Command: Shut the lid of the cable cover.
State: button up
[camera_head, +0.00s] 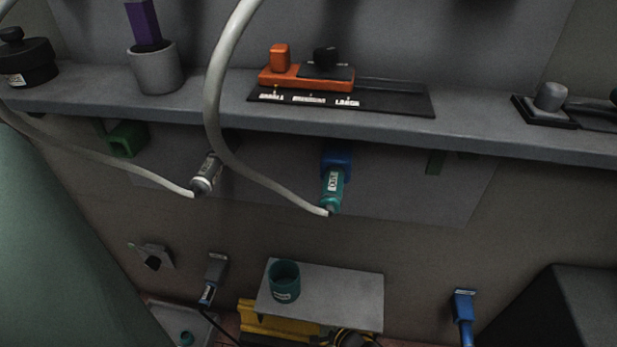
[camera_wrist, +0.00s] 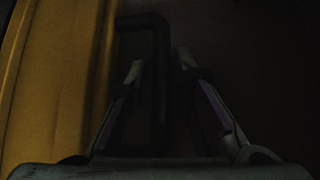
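I cannot pick out the cable cover or its lid for certain. A yellow body (camera_head: 262,320) shows at the bottom of the head view, partly under a grey plate (camera_head: 345,292). A ridged yellow panel (camera_wrist: 52,85) fills the left of the dark wrist view; I cannot tell if it is the same thing. My gripper (camera_wrist: 160,62) has its two fingers apart. A dark hooked bar (camera_wrist: 158,90) shows between the fingers, and I see no clear contact with it.
A teal cup (camera_head: 284,283) stands on the grey plate. Above, pale cables end in a grey plug (camera_head: 207,174) and a teal plug (camera_head: 332,188). A grey shelf (camera_head: 200,102) carries an orange block (camera_head: 290,77). A dark box (camera_head: 565,305) is at lower right.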

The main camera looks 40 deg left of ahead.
grip_shut()
dwell(0.7)
